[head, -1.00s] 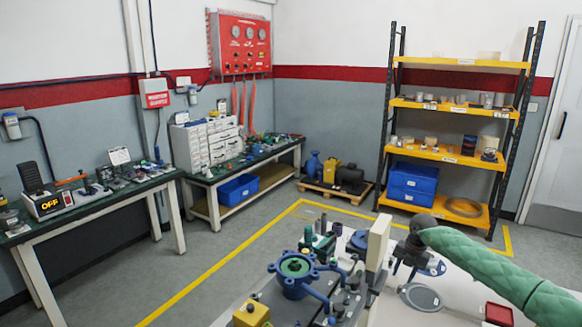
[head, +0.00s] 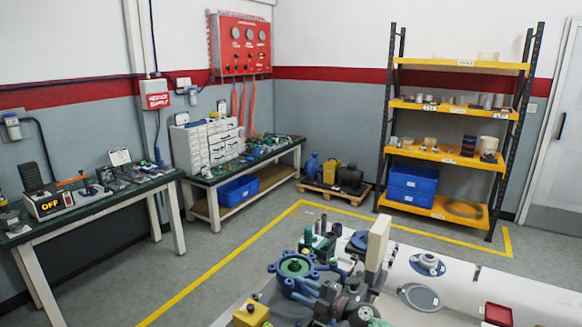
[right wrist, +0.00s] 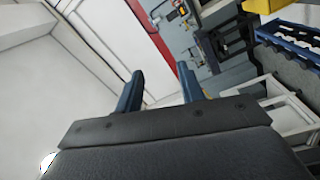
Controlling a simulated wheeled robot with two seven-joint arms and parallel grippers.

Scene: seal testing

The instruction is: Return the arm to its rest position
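My right gripper (head: 338,298) is low in the head view, at the bottom edge among the fittings on the near bench, and only part of it shows. A bit of my green right arm sleeve shows at the bottom edge. In the right wrist view the two blue-grey fingers (right wrist: 160,88) are apart with nothing between them, so the gripper is open and empty. The blue valve body (head: 295,266) with a green centre is just left of and beyond the gripper. My left gripper is not in view.
On the near bench (head: 460,292) are an upright cream block (head: 378,240), a blue flanged part (head: 428,264), a grey disc (head: 420,298), a red tray (head: 498,314) and a yellow block (head: 251,313). The bench's right side is mostly clear. Yellow shelving (head: 455,153) stands behind.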

